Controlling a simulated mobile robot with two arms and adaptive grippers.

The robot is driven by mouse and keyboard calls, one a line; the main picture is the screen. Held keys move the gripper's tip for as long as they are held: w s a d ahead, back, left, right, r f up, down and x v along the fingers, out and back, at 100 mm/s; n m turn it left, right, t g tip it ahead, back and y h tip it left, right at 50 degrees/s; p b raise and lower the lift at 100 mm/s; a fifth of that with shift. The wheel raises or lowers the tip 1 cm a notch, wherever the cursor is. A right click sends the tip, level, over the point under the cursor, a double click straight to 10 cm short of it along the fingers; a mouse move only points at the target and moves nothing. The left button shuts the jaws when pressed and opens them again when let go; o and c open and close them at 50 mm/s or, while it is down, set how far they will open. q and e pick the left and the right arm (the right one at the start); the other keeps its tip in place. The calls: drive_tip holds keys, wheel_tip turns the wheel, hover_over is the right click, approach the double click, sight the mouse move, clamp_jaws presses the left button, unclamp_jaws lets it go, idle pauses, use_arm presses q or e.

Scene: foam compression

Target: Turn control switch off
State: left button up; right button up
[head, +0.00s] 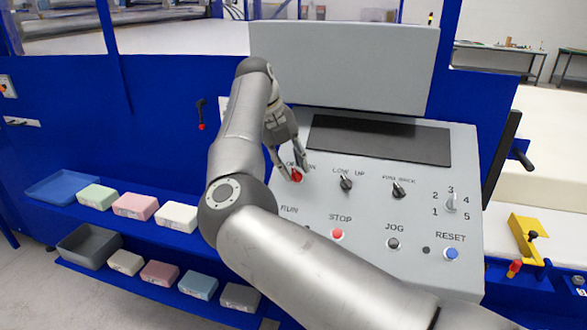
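The grey control panel (365,215) stands in the middle, tilted toward me. At its upper left is a red control switch (297,175) under a label that is partly covered by my gripper. My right gripper (287,175) reaches down to this switch from above. Its fingers are spread apart, with the red switch at or between their tips. I cannot tell whether they touch it. My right arm crosses the panel's lower left and hides the RUN button. My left gripper does not show.
Black LOW/UP (346,184) and second selector knobs (398,189) sit right of the switch. Below are red STOP (337,233), black JOG (393,243) and blue RESET (451,253) buttons, and a numbered dial (450,204). Shelves with foam blocks (136,206) are at left.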

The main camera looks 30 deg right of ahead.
drive_tip(key=s+v, duration=0.1)
drive_tip(key=v, duration=0.9)
drive_tip(key=shift+w+a+r, duration=0.15)
drive_tip(key=shift+w+r, duration=0.1)
drive_tip(key=shift+w, duration=0.2)
